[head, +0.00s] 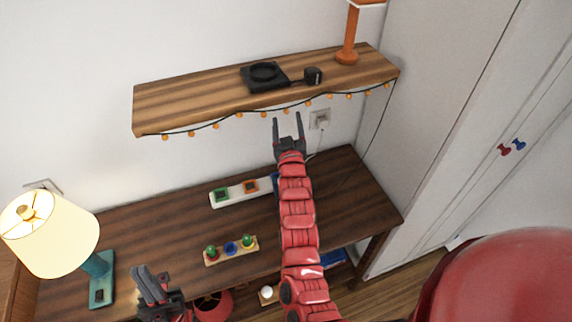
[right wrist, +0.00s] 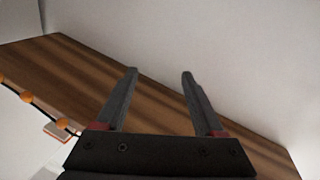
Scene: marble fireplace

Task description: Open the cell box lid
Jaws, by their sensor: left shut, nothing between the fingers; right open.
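No box with a clearly visible lid stands out, and I cannot tell which thing is the cell box. A flat black square unit with a round ring (head: 264,77) lies on the wall shelf, with a small black round piece (head: 313,75) beside it. My right gripper (head: 288,117) is open and empty, raised in front of the shelf's front edge; its open fingers also show in the right wrist view (right wrist: 160,74), with the shelf behind them. My left gripper (head: 145,272) is shut and empty, low at the desk's front edge.
The shelf (head: 180,103) carries a light string and an orange stand (head: 348,45). On the desk (head: 350,205) are a white strip with coloured squares (head: 233,193), a wooden block with coloured knobs (head: 232,250) and a lamp (head: 50,235). The desk's right part is clear.

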